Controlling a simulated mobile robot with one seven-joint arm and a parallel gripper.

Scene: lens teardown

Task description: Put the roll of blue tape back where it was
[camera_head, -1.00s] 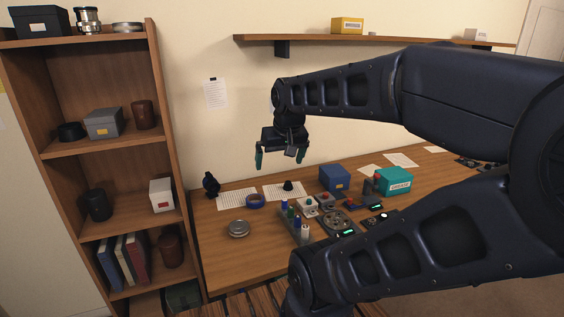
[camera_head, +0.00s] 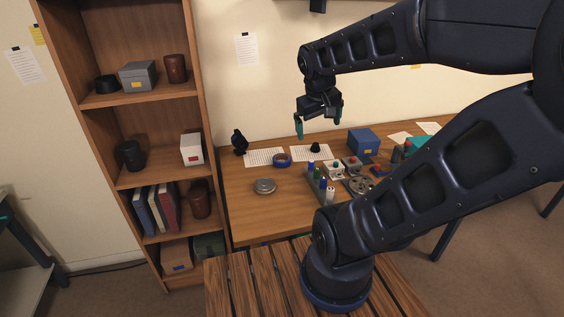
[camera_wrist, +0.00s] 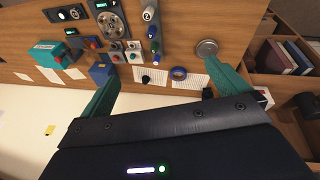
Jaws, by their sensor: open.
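The roll of blue tape (camera_head: 282,160) lies flat on the desk, partly over a printed sheet. It also shows in the wrist view (camera_wrist: 179,73), between the two fingers in the picture and well beyond their tips. My gripper (camera_head: 318,130) is open and empty, in the air above the back of the desk, up and to the right of the tape in the head view. Its teal fingers are spread wide in the wrist view (camera_wrist: 165,75).
A round metal tin (camera_head: 264,186) lies in front of the tape. A dark object (camera_head: 239,142) stands at the desk's back left. A grey rack (camera_head: 322,187) of bottles and a blue box (camera_head: 363,141) are to the right. A shelf unit (camera_head: 207,110) adjoins the desk's left side.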

